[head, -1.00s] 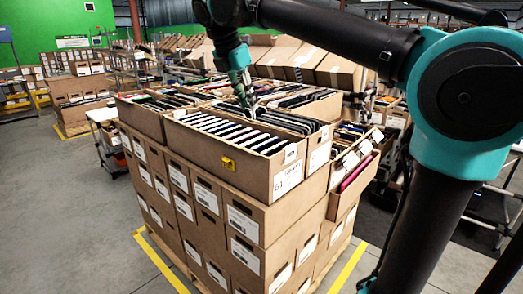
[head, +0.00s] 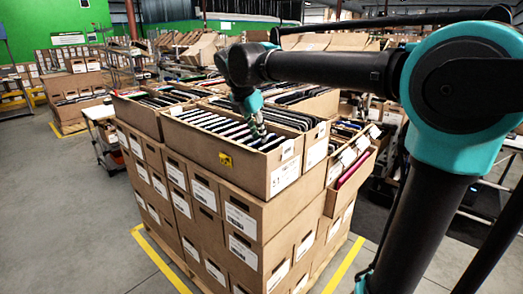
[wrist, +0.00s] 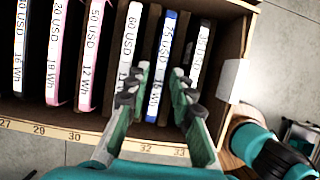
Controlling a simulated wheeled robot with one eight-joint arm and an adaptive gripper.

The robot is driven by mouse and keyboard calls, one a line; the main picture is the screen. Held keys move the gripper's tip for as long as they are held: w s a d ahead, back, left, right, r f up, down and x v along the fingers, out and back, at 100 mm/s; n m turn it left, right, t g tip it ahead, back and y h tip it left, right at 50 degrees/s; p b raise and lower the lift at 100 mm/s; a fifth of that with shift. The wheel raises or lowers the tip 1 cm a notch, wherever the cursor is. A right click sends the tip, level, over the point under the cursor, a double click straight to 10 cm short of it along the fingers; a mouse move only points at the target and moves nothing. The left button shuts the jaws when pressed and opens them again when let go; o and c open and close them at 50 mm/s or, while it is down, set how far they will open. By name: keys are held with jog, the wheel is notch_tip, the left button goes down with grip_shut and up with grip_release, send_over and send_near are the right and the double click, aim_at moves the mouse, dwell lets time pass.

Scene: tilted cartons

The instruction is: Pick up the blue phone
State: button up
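The blue phone (wrist: 161,66) stands on edge in a carton (wrist: 85,125), with a white label on its spine and blue edges, in the wrist view. My gripper (wrist: 161,78) is open, with one finger to each side of the blue phone's near part. I cannot tell how deep the fingertips reach or whether they touch it. In the head view, my gripper (head: 258,132) is at the front top carton (head: 235,158), near its right end. The blue phone cannot be made out there.
Other phones stand in a row beside it, including a pink-edged one (wrist: 92,50) and a white-labelled one (wrist: 199,55) close to the right finger. The carton's right wall (wrist: 232,45) is near. More filled cartons (head: 300,98) stand behind.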

jog(key=shift+x, duration=1.2)
grip_shut()
jog(key=shift+r, duration=0.15)
